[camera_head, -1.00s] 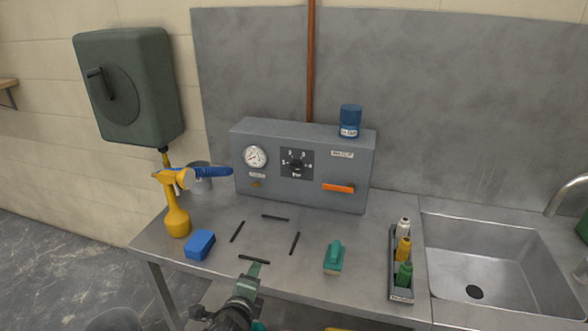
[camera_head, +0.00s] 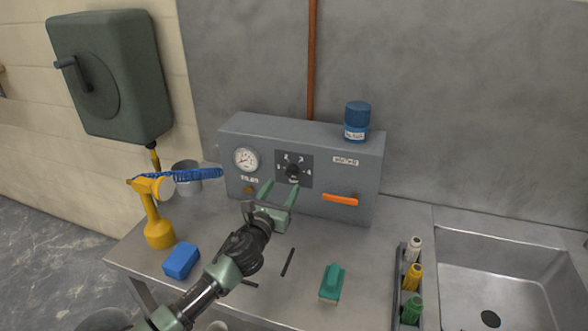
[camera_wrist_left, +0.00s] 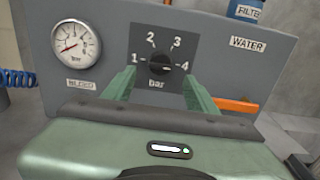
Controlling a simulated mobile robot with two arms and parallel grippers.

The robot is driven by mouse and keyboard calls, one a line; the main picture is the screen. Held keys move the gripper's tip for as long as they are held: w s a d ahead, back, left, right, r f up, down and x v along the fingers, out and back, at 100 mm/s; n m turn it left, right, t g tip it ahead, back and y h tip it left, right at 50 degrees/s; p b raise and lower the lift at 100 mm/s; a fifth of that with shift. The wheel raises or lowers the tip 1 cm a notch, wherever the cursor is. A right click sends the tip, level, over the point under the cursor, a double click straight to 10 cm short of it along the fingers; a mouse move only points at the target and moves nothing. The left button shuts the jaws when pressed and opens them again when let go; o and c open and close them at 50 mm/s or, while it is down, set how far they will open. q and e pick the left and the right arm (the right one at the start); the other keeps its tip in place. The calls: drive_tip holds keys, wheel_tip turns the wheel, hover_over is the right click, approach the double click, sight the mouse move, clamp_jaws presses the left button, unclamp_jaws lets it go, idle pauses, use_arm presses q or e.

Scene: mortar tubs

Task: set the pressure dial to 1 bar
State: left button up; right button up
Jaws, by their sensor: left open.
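The pressure dial is a black knob (camera_head: 293,171) on a dark square plate on the front of the grey control box (camera_head: 233,190). In the left wrist view the knob (camera_wrist_left: 160,64) sits among the marks 1, 2, 3 and 4, above the word "bar". Its pale pointer mark appears to face right, toward 4. My left gripper (camera_head: 279,189) is open in front of and slightly below the knob. In the left wrist view its fingers stand left and right of the knob, apparently not touching it. My right gripper is not in view.
A round gauge (camera_head: 246,159) is left of the dial. An orange lever (camera_head: 341,199) is at lower right. A blue filter jar (camera_head: 357,122) stands on the box.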

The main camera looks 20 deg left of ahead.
sight(290, 174)
use_arm(q)
drive_tip(key=w, duration=0.4)
drive_tip(key=shift+w+d+r, duration=0.15)
drive_tip(key=shift+w+r, duration=0.05)
drive_tip(key=shift+r, duration=0.05)
drive_tip(key=shift+w+f, duration=0.15)
drive_tip(key=shift+w, duration=1.1)
clamp_jaws()
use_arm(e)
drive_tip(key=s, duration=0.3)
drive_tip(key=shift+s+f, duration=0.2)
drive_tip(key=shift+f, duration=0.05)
